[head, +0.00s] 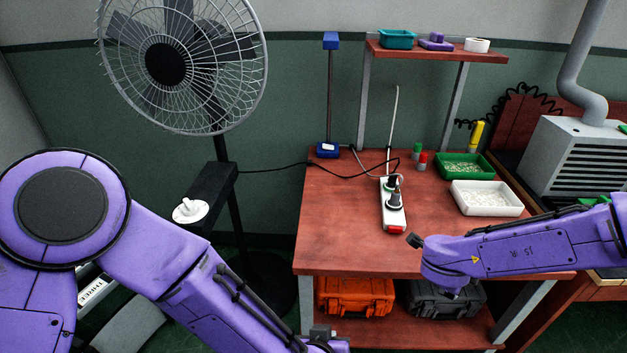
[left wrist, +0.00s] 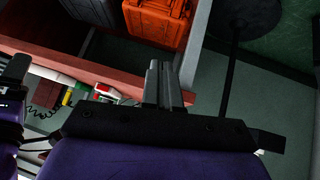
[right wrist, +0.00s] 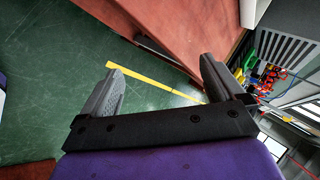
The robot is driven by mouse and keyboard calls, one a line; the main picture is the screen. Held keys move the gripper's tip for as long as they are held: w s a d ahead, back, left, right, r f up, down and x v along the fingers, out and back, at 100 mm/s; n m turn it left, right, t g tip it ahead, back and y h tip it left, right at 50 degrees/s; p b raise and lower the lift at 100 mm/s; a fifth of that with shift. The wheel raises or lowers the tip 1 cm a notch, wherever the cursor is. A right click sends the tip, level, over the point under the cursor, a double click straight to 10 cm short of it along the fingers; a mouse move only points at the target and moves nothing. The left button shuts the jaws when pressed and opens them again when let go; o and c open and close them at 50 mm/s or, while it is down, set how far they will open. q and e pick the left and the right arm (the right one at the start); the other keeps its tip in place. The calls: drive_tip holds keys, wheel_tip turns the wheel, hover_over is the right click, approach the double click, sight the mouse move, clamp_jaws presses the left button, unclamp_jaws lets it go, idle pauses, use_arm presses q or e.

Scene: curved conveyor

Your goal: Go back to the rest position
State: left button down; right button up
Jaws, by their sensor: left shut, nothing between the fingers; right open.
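My left arm comes in from the left of the head view and runs down to the bottom edge, in front of the table. In the left wrist view my left gripper (left wrist: 164,85) is shut with its fingers together and nothing between them. My right arm comes in from the right of the head view, over the table's front right part; its fingers are hard to make out there. In the right wrist view my right gripper (right wrist: 160,78) is open and empty, with its fingers wide apart above the green floor (right wrist: 60,90).
The red-brown table (head: 340,220) bears a power strip (head: 392,212), a green tray (head: 452,168) and a white tray (head: 487,199). An orange case (head: 352,297) and a dark case (head: 445,303) lie on its lower shelf. A fan (head: 182,65) stands at left, a grey machine (head: 575,155) at right.

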use_arm(q)
drive_tip(key=s+a+f+n+g+y, duration=0.15)
drive_tip(key=a+f+n, duration=0.25)
drive_tip(key=a+f, duration=0.45)
drive_tip(key=s+a+f+n+y, duration=0.25)
drive_tip(key=a+f, duration=0.25)
drive_tip(key=a, duration=0.6)
use_arm(e)
drive_tip(key=s+a+f+n+t+y, duration=0.2)
drive_tip(key=s+f+n, duration=0.8)
drive_tip(key=f+n, duration=0.4)
use_arm(q)
drive_tip(key=s+a+f+n+g+y, duration=0.1)
drive_tip(key=s+a+f, duration=0.4)
drive_tip(key=s+a, duration=0.7)
drive_tip(key=shift+s+a+f+g+y, duration=0.25)
drive_tip(key=shift+a+g+y, duration=0.35)
drive_tip(key=shift+a+g, duration=0.45)
use_arm(e)
drive_tip(key=s+f+n+g, duration=0.2)
drive_tip(key=s+f, duration=0.3)
drive_tip(key=s, duration=0.4)
drive_tip(key=s+f+n+g+y, duration=0.1)
drive_tip(key=s+f+n+g, duration=0.1)
drive_tip(key=s+f, duration=0.3)
drive_tip(key=s+n, duration=0.1)
drive_tip(key=s, duration=0.3)
drive_tip(key=shift+s+f, duration=0.2)
